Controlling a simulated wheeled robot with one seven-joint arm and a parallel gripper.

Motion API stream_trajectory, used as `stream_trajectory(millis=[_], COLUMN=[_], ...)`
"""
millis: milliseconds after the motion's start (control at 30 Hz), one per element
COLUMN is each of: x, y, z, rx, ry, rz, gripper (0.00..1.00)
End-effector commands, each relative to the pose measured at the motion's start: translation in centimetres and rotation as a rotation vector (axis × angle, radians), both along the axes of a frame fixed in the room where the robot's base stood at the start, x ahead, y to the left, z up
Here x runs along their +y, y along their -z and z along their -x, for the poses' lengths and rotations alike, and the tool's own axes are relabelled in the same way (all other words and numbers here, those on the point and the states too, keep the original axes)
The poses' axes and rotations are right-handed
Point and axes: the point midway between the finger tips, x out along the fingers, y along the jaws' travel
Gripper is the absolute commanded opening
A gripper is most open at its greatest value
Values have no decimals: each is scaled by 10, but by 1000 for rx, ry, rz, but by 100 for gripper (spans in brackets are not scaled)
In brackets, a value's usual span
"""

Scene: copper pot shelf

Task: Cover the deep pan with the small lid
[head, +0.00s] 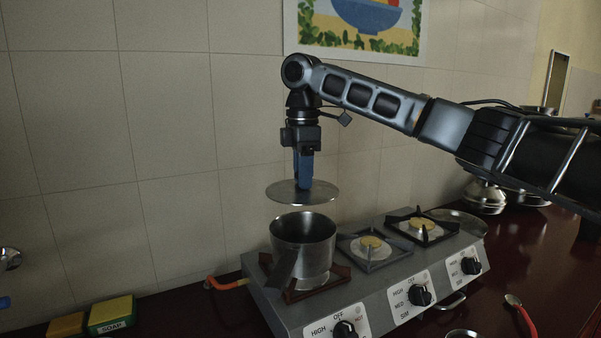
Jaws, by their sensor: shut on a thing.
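The small lid (288,194) is a flat, round metal disc. My gripper (303,180) points down and is shut on the lid at its middle; the fingers hide the grasped part. The lid hangs roughly level above the deep pan (316,255), with a visible gap between them. The deep pan is a dark metal pot with an open top and a handle toward the front left. It stands on the left burner of the stove.
The grey stove (360,302) has two more burners, a middle one (370,248) and a right one (422,229), both bare. Another round lid (460,222) lies at its right end. A soap box (111,314) sits at lower left. The tiled wall is close behind.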

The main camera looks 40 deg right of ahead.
Motion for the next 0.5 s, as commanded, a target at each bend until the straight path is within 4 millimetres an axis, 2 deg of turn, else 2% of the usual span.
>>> stream_trajectory(millis=[233, 500], x=[0, 0], y=[-4, 24], z=[0, 1], rx=[0, 2], ry=[0, 0], rz=[-2, -1], gripper=[2, 2])
